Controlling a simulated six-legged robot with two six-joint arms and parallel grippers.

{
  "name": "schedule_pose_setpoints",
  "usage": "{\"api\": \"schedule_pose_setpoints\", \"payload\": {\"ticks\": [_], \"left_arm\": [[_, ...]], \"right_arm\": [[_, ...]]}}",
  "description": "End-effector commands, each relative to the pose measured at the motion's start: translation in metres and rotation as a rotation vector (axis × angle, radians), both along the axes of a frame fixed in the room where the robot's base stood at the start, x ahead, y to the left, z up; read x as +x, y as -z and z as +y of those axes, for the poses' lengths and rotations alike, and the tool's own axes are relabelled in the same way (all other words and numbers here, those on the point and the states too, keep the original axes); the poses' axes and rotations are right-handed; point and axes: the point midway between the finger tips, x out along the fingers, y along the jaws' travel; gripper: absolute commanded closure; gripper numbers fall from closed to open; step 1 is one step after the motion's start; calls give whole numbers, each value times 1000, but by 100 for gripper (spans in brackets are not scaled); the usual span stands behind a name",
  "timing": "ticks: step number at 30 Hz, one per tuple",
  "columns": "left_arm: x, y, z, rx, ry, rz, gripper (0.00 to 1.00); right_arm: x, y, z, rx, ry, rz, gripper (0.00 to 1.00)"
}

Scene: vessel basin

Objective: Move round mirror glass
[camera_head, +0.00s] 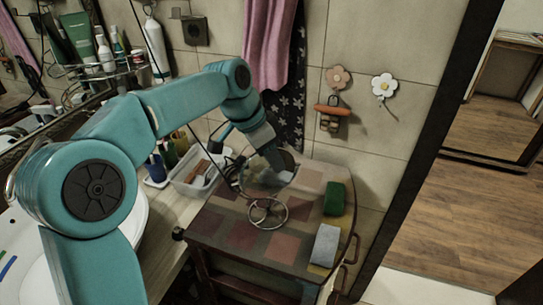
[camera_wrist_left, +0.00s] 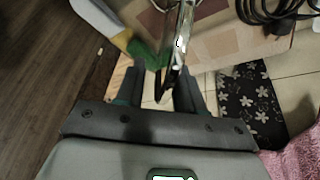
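The round mirror glass (camera_head: 262,180) stands on a thin wire stand with a ring base (camera_head: 267,212) on a patchwork-topped wooden table. My left gripper (camera_head: 277,168) is at the mirror's upper edge, and partly hides it. In the left wrist view the mirror (camera_wrist_left: 181,45) is seen nearly edge-on, its rim reaching between the two dark fingers of my left gripper (camera_wrist_left: 160,92). A gap shows beside the rim, so the fingers look open around it, not closed on it. My right gripper is not in view.
A green sponge (camera_head: 335,198) and a grey-white block (camera_head: 325,245) lie right of the mirror on the table (camera_head: 240,235). A clear bin (camera_head: 196,172) stands to the left. The tiled wall and a hanging pink towel (camera_head: 268,45) are close behind.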

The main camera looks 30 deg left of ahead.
Motion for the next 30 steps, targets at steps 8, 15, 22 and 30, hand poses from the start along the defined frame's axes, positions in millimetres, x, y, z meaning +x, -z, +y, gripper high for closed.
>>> {"api": "schedule_pose_setpoints", "payload": {"ticks": [8,15,22,30], "left_arm": [[1,2,1,1,0,1,66],[1,1,1,0,-1,0,100],[1,1,1,-7,-1,6,100],[2,-1,4,-49,-2,35,100]], "right_arm": [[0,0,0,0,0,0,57],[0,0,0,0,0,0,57],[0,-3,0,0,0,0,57],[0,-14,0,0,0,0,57]]}}
